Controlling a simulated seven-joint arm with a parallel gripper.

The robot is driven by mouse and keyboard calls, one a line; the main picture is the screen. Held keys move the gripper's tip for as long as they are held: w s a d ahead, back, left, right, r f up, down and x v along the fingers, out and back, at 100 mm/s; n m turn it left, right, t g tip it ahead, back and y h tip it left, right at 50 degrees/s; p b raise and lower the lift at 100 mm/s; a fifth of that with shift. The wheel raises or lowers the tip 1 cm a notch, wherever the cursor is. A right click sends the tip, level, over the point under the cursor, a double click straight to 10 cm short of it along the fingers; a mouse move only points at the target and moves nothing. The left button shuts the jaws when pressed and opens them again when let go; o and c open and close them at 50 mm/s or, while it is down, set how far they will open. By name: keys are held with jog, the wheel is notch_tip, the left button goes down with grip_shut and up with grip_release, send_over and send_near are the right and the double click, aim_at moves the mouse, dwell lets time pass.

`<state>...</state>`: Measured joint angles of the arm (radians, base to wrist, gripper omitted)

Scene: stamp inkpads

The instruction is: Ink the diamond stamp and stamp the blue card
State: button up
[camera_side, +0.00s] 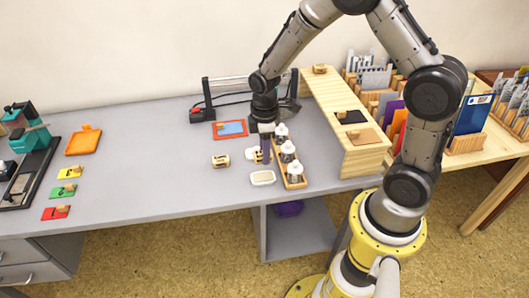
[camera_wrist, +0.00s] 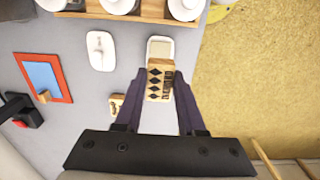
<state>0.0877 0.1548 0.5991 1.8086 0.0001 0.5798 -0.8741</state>
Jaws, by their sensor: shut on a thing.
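My gripper (camera_wrist: 160,85) is shut on the diamond stamp (camera_wrist: 158,82), a wooden block with a column of black diamonds on its visible face. In the side view my gripper (camera_side: 266,150) is low over the table, among the pads and the other stamp. The stamp's printing face is hidden. A white pad (camera_wrist: 159,47) with a pale inside lies just beyond the held stamp; it also shows in the side view (camera_side: 262,177). A second white pad (camera_wrist: 100,50) lies to its left. The blue card (camera_wrist: 43,76) lies in a red-orange frame, and in the side view (camera_side: 231,128) behind the gripper.
Another wooden stamp (camera_side: 220,161) lies left of the gripper. A wooden rack (camera_side: 296,181) of white-topped jars stands close on the right. A red button box (camera_side: 196,115) is at the back. Bare table (camera_side: 150,170) lies to the left.

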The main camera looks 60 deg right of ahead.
jog(key=shift+s+r, duration=0.1)
jog(key=shift+s, duration=0.1)
jog(key=w+d+r+n, duration=0.15)
jog(key=w+r, duration=0.25)
jog(key=w, duration=0.4)
jog(key=m, duration=0.2)
send_over(235, 127)
notch_tip(235, 127, down, 5)
jog(key=shift+f+n, duration=0.25)
jog(key=shift+f, duration=2.65)
jog(key=shift+f, duration=0.65)
